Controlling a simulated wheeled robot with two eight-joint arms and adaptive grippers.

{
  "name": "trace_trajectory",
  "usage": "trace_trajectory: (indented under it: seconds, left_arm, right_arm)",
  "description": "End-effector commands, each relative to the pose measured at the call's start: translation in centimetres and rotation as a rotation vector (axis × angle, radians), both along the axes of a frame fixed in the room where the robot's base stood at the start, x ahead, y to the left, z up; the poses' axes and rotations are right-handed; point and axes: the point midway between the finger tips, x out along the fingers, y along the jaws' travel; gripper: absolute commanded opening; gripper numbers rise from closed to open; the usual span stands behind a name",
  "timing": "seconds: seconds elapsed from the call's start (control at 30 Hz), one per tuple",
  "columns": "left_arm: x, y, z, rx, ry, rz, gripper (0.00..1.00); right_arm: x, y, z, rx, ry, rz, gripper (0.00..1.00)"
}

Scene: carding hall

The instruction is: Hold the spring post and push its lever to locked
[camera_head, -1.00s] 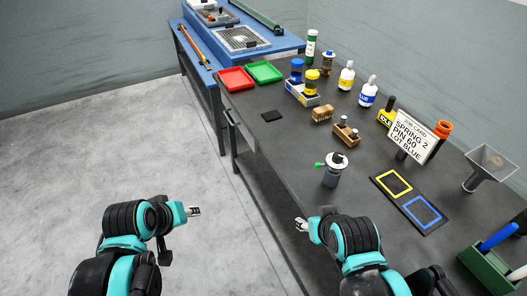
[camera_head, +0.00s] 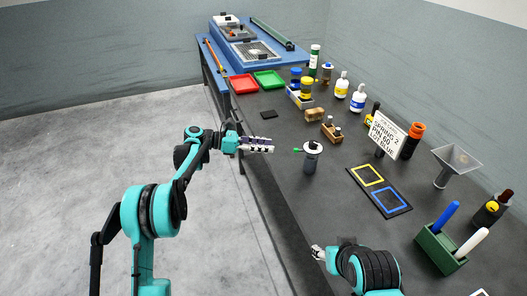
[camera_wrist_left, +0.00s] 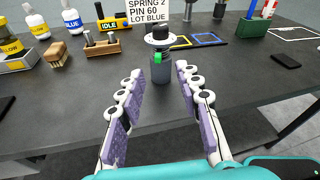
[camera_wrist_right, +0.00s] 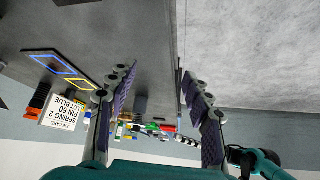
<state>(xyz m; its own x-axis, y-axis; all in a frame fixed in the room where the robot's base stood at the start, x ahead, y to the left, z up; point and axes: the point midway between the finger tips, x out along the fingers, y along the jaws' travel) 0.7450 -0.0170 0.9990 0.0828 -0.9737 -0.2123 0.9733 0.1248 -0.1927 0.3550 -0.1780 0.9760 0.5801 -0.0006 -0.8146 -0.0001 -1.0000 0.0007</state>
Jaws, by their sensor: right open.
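The spring post (camera_head: 312,160) stands upright on the dark bench near its left edge. It has a grey body, a pale disc on top with a dark knob, and a green-tipped lever (camera_head: 298,150) pointing left. My left gripper (camera_head: 272,146) is level with the post, just left of it and apart from it. In the left wrist view its two fingers are spread, and the post (camera_wrist_left: 161,66) stands ahead between their tips with the green lever tip (camera_wrist_left: 157,58) facing me. My right gripper (camera_head: 317,252) is low at the bench's front edge, open and empty, away from the post.
A job card (camera_head: 386,134) reads spring 2, pin 60, lot blue. A dark mat (camera_head: 396,208) with yellow and blue outlines lies right of the post. A wooden block with pins (camera_head: 333,131), a funnel (camera_head: 452,166) and a green box of markers (camera_head: 440,250) stand around it.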

Motion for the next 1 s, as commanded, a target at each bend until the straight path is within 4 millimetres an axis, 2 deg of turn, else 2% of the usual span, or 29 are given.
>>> trace_trajectory:
  seconds: [0.03,0.1,0.23,0.27,0.3,0.33,0.47,0.57,0.67,1.0]
  left_arm:
    - [0.7,0.0,-1.1,-0.049,0.056,-0.007,0.34]
    - [1.2,0.0,-2.1,-0.112,0.133,-0.018,0.34]
    - [1.5,0.2,-3.5,-0.190,0.230,-0.040,0.34]
    - [1.6,0.2,-3.7,-0.200,0.245,-0.043,0.34]
    - [1.6,0.2,-3.9,-0.212,0.259,-0.048,0.34]
    - [1.6,0.3,-4.0,-0.219,0.268,-0.050,0.34]
    - [1.6,0.3,-4.2,-0.228,0.281,-0.055,0.34]
    - [1.6,0.3,-4.2,-0.226,0.280,-0.054,0.34]
    - [1.6,0.3,-4.2,-0.226,0.280,-0.053,0.34]
    - [1.6,0.3,-4.1,-0.225,0.279,-0.053,0.34]
  right_arm:
    - [0.0,0.0,0.0,0.000,0.000,0.000,0.50]
    - [0.0,0.0,0.0,0.000,0.000,0.000,0.50]
    - [0.0,0.0,0.1,0.000,0.000,0.000,0.50]
    - [0.0,0.0,0.1,0.000,0.000,0.000,0.56]
    - [0.0,0.0,0.1,-0.002,0.000,0.001,0.66]
    - [0.1,0.0,0.1,-0.006,0.000,0.005,0.70]
    - [1.2,-0.4,0.5,-0.075,-0.004,0.066,0.70]
    - [3.2,-0.9,1.1,-0.198,-0.008,0.172,0.70]
    - [6.0,-1.7,1.8,-0.375,-0.006,0.322,0.70]
    - [17.2,-2.8,2.7,-1.039,0.067,0.868,0.70]
